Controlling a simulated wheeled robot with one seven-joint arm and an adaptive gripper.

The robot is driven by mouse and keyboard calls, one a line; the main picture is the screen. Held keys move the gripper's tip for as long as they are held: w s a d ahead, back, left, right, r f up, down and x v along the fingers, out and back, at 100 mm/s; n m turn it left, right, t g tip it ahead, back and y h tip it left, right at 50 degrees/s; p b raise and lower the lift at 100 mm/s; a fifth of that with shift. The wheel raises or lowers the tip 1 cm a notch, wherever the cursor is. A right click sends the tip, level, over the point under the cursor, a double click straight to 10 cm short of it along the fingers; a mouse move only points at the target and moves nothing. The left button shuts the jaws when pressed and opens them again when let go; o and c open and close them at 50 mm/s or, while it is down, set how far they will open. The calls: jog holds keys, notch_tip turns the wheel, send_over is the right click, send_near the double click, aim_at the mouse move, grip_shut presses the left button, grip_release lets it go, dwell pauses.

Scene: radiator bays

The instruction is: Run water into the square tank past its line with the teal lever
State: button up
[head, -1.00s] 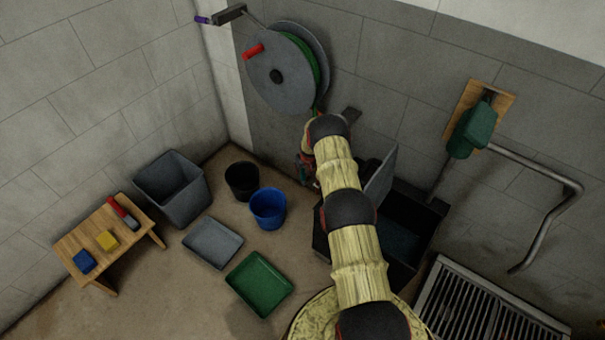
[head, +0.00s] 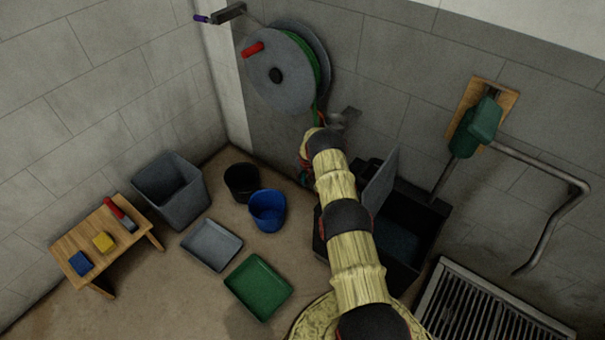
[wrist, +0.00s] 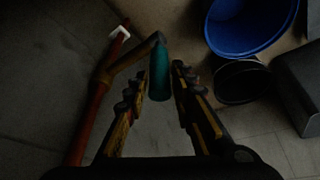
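The teal lever (wrist: 160,72) shows in the wrist view as a short upright grip on an orange-brown pipe (wrist: 98,95). My gripper (wrist: 156,82) is open, with its two fingers on either side of the lever and gaps still visible. In the head view my arm hides the lever and most of the gripper. A dark square tank (head: 425,225) stands by the wall to the right of my arm, with a grey panel (head: 381,180) upright at its left side. Its inside is dark, and I cannot make out a line or water level.
A hose reel (head: 275,75) hangs on the wall above. A green lever box (head: 475,128) and a bent pipe (head: 570,205) are at right, above a floor grate (head: 490,305). Blue (head: 267,210) and black (head: 241,182) buckets and trays stand on the floor at left.

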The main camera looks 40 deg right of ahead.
grip_shut()
dwell(0.4)
